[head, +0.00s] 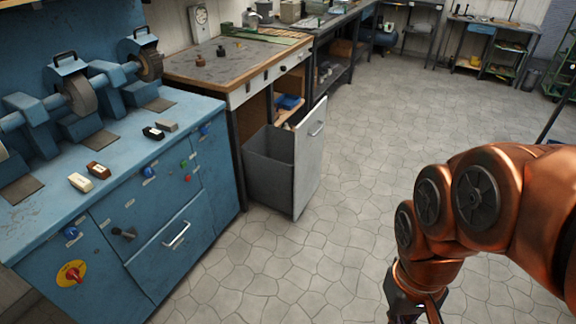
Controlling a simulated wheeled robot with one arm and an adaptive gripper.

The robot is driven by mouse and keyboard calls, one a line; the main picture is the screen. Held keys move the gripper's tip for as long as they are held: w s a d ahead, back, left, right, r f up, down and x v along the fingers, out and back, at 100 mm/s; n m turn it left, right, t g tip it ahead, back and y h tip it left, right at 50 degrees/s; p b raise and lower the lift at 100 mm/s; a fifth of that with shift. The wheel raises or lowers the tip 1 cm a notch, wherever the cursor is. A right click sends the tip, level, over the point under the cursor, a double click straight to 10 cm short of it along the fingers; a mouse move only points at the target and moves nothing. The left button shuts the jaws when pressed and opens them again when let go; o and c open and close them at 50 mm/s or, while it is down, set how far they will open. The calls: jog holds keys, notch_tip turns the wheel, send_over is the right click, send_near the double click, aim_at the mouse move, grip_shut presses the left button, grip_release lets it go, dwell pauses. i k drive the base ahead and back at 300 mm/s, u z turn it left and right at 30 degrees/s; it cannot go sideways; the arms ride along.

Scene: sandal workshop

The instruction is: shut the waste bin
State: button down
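The waste bin (268,172) is a dark grey pull-out bin under the wooden-topped workbench. It stands pulled out from the bench, with its open top showing.
A blue grinding machine cabinet (170,215) stands left of the bin. The wooden workbench (225,68) is behind the bin, with open shelves holding a blue item (288,102). The tiled floor (370,135) is clear to the bin's right and in front.

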aim_at(282, 167)
jog(key=u, duration=0.25)
jog(key=i, duration=2.8)
